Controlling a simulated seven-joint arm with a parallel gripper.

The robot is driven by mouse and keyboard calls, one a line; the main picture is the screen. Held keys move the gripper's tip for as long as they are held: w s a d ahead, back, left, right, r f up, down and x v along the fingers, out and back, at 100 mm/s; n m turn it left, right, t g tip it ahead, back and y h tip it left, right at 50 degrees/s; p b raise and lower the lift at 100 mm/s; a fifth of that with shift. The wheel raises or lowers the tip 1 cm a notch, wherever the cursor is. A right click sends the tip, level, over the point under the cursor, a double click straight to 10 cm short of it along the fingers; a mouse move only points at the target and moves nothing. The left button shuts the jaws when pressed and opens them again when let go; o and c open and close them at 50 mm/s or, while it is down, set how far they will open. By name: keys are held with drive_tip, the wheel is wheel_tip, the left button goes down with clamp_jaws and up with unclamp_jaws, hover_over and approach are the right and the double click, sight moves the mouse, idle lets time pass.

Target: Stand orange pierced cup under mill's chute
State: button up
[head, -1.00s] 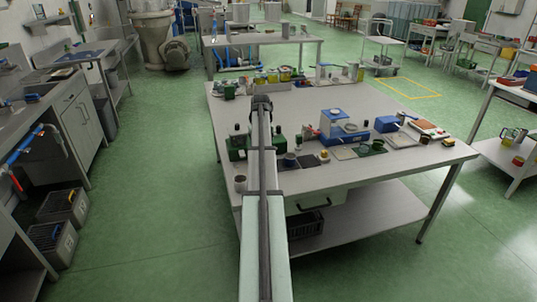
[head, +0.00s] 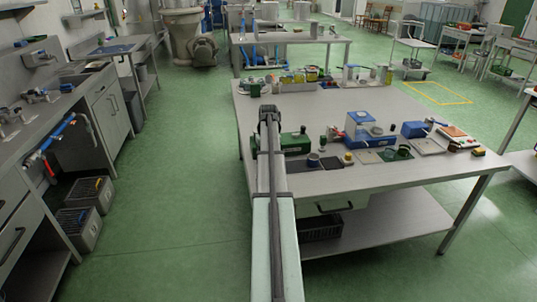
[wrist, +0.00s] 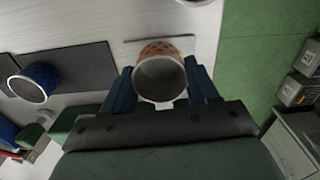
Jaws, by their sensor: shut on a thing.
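The orange pierced cup (wrist: 158,50) is between the fingers of my gripper (wrist: 162,82) in the wrist view, its open mouth toward the camera. My gripper is shut on it. Whether its base touches the table is unclear. In the head view my arm hides the cup and fingers. A green machine (head: 295,141) and a blue machine (head: 361,128) stand on the table; I cannot tell which is the mill, and no chute is clear.
The grey table (head: 420,174) carries small items along its front and far edges, with bare surface between. A blue box (head: 413,130) and a scale-like device (head: 457,135) stand at the right. Grey crates (head: 83,194) sit on the floor at left.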

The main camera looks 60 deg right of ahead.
drive_tip(key=shift+f, duration=1.45)
drive_tip(key=shift+w+d+f, duration=0.15)
drive_tip(key=shift+w+d, duration=0.95)
drive_tip(key=o, duration=1.1)
drive_tip(key=shift+o, duration=0.2)
